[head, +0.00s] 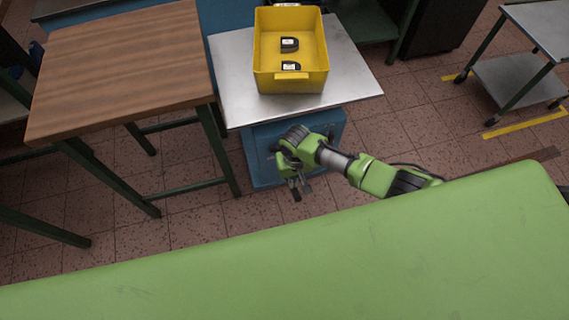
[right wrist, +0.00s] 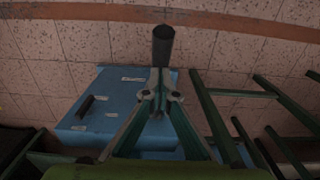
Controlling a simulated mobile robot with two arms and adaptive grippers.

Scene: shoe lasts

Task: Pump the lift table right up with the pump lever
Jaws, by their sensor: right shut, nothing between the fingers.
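The lift table has a grey metal top (head: 236,80) over a blue base (head: 262,168) in the head view. The blue base also shows in the right wrist view (right wrist: 100,100), with a short black handle (right wrist: 84,106) and pale labels on it. The pump lever (right wrist: 163,45), a rod with a black grip, stands out beyond my right fingertips in the right wrist view. My right gripper (head: 297,184) is shut and empty in front of the blue base. Its fingertips (right wrist: 161,97) look close to the lever; I cannot tell whether they touch it. My left gripper is not in view.
A yellow crate (head: 290,82) with dark, white-labelled pieces stands on the metal top. A wooden table (head: 120,65) stands to the left, its green legs near the base. A green padded surface (head: 300,265) fills the foreground. A metal trolley (head: 520,75) stands at far right.

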